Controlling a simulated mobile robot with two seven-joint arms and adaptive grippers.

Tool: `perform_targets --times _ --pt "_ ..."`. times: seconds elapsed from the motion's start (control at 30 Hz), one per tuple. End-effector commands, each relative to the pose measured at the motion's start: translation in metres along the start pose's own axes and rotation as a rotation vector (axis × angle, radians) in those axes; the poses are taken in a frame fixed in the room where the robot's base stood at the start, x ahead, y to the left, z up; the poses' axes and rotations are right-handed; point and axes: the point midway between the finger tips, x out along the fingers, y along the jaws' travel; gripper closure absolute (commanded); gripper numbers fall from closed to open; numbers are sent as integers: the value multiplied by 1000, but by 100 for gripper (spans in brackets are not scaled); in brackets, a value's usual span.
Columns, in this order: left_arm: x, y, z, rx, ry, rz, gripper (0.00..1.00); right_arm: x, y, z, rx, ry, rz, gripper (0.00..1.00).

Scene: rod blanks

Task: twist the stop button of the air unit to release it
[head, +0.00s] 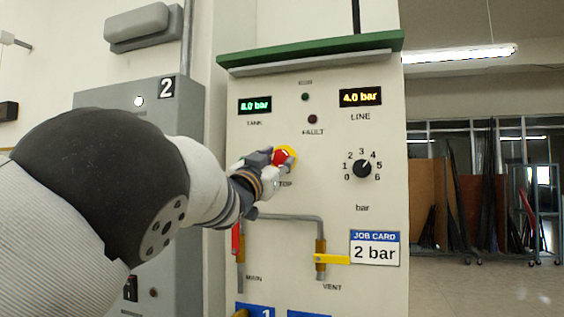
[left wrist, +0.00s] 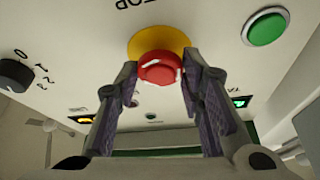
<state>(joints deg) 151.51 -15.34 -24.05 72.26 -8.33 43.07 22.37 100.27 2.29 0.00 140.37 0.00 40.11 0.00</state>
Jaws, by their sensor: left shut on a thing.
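The stop button (head: 283,157) is a red mushroom head on a yellow base, on the front of the cream air unit (head: 290,100). In the left wrist view the red button (left wrist: 160,69) sits between the two fingers of my left gripper (left wrist: 158,85). My left gripper (head: 268,165) reaches it from the left in the head view and is shut on it. The gripper partly covers the button and its label in the head view. My right gripper is not in view.
The air unit also bears a tank display (head: 255,105) reading 8.0 bar, a line display (head: 360,97) reading 4.0 bar, a black dial (head: 362,168), a yellow vent handle (head: 332,259) and a job card (head: 375,248) reading 2 bar. A green button (left wrist: 265,28) is near the gripper.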

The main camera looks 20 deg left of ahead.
Motion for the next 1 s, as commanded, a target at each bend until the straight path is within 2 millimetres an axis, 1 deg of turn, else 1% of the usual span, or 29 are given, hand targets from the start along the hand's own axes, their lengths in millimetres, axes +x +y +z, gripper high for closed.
perform_targets --times 0.17,0.4,0.7,1.0 --pt "-1 -2 -3 70 2 27 92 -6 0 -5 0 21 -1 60" --pt "0 -4 -3 240 1 97 92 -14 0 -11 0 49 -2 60" --pt "1 -5 -1 449 0 183 92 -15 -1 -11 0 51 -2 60" --pt "1 -7 -2 583 0 238 92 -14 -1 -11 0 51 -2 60"
